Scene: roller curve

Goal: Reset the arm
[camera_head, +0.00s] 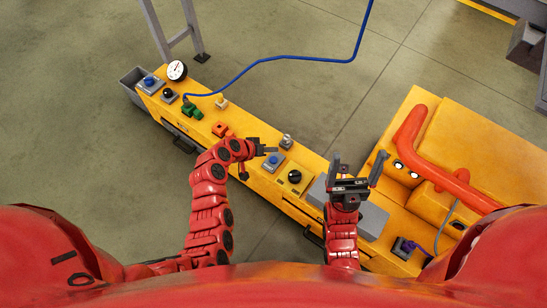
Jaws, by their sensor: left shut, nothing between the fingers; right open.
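My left arm, red and segmented, reaches up from the lower left and bends right over the yellow console (212,128). My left gripper (270,150) is shut and empty, just above a blue button on a grey box (274,161). I cannot tell whether its tip touches anything there. My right arm comes up from the bottom. My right gripper (354,172) is open and empty, its two dark fingers spread and pointing up over the right part of the console, by a grey panel (373,219).
The console carries a black knob (294,176), an orange part (220,129), green part (190,109), round gauge (177,70) and blue button (149,80). A blue hose (300,58) arcs above. A yellow machine with a thick orange pipe (408,137) stands right. Grey floor is open at left.

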